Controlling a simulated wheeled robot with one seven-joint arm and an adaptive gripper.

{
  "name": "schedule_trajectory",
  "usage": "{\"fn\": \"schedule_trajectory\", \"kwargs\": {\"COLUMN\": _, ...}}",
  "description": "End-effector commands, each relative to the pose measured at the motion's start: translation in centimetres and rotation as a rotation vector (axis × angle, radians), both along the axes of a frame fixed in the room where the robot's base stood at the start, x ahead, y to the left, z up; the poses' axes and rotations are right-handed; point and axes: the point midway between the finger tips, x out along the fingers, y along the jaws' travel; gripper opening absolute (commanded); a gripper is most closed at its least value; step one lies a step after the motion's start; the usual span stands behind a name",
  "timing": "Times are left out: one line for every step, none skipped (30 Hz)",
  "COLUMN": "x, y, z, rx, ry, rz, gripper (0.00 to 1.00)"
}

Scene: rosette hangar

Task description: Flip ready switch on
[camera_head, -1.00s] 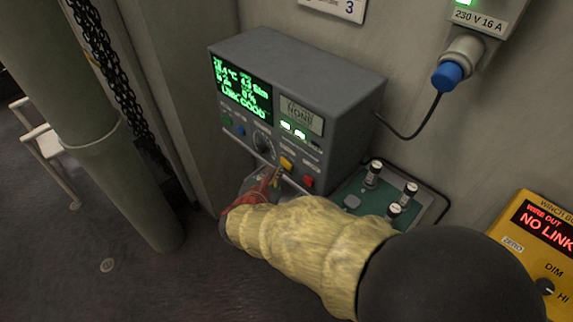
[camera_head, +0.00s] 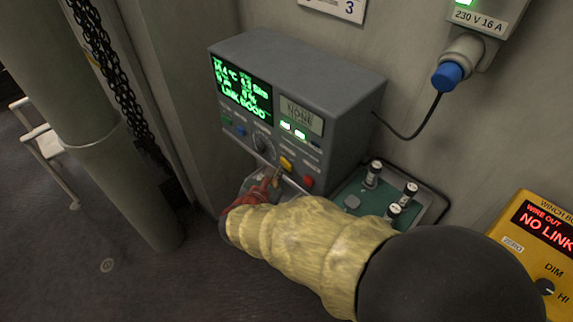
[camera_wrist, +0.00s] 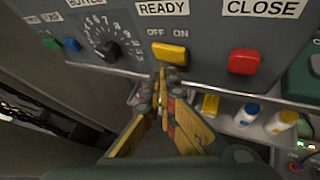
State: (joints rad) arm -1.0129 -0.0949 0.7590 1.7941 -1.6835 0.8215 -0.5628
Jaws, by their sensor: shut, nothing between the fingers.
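The ready switch is a yellow rocker (camera_wrist: 170,53) under the READY label, with OFF marked on its left and ON on its right. I cannot tell which way it is tilted. It also shows on the front of the grey control box in the head view (camera_head: 287,163). My gripper (camera_wrist: 164,74) is shut and empty, with its fingertips just below the yellow rocker, close to its lower left part. Whether they touch it I cannot tell. In the head view my gripper (camera_head: 277,180) is partly hidden by my yellow-sleeved arm.
A red CLOSE button (camera_wrist: 243,61) sits right of the switch, and a black dial (camera_wrist: 106,50) left of it. A metal rail (camera_wrist: 222,87) runs below the panel. A green tray (camera_head: 352,202) with small bottles stands right of the box.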

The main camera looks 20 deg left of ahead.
Motion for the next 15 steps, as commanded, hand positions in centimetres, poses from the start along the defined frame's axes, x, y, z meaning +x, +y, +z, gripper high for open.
{"fn": "schedule_trajectory", "kwargs": {"x": 0.01, "y": -0.01, "z": -0.01, "rx": 0.000, "ry": 0.000, "rz": 0.000, "gripper": 0.00}}
{"fn": "schedule_trajectory", "kwargs": {"x": 0.03, "y": -0.02, "z": -0.01, "rx": 0.000, "ry": 0.000, "rz": 0.000, "gripper": 0.00}}
{"fn": "schedule_trajectory", "kwargs": {"x": 0.08, "y": -0.06, "z": -0.01, "rx": 0.000, "ry": 0.000, "rz": 0.000, "gripper": 0.00}}
{"fn": "schedule_trajectory", "kwargs": {"x": 0.14, "y": -0.11, "z": -0.01, "rx": 0.000, "ry": 0.000, "rz": 0.000, "gripper": 0.00}}
{"fn": "schedule_trajectory", "kwargs": {"x": 0.20, "y": -0.16, "z": -0.01, "rx": 0.000, "ry": 0.000, "rz": 0.000, "gripper": 0.00}}
{"fn": "schedule_trajectory", "kwargs": {"x": 0.32, "y": -0.24, "z": -0.02, "rx": 0.001, "ry": 0.000, "rz": 0.000, "gripper": 0.00}}
{"fn": "schedule_trajectory", "kwargs": {"x": 0.40, "y": -0.31, "z": -0.03, "rx": 0.000, "ry": 0.000, "rz": -0.001, "gripper": 0.00}}
{"fn": "schedule_trajectory", "kwargs": {"x": 0.48, "y": -0.38, "z": -0.02, "rx": 0.000, "ry": 0.000, "rz": 0.000, "gripper": 0.00}}
{"fn": "schedule_trajectory", "kwargs": {"x": 0.58, "y": -0.45, "z": -0.02, "rx": 0.000, "ry": 0.000, "rz": 0.000, "gripper": 0.00}}
{"fn": "schedule_trajectory", "kwargs": {"x": 0.64, "y": -0.49, "z": -0.01, "rx": 0.000, "ry": 0.000, "rz": 0.000, "gripper": 0.00}}
{"fn": "schedule_trajectory", "kwargs": {"x": 0.67, "y": -0.51, "z": 0.01, "rx": 0.000, "ry": 0.000, "rz": 0.000, "gripper": 0.00}}
{"fn": "schedule_trajectory", "kwargs": {"x": 0.69, "y": -0.53, "z": 0.02, "rx": -0.001, "ry": 0.000, "rz": 0.000, "gripper": 0.00}}
{"fn": "schedule_trajectory", "kwargs": {"x": 0.69, "y": -0.53, "z": 0.02, "rx": -0.001, "ry": 0.000, "rz": 0.000, "gripper": 0.00}}
{"fn": "schedule_trajectory", "kwargs": {"x": 0.69, "y": -0.52, "z": 0.04, "rx": -0.001, "ry": 0.000, "rz": 0.000, "gripper": 0.00}}
{"fn": "schedule_trajectory", "kwargs": {"x": 0.69, "y": -0.51, "z": 0.06, "rx": -0.001, "ry": 0.000, "rz": 0.000, "gripper": 0.00}}
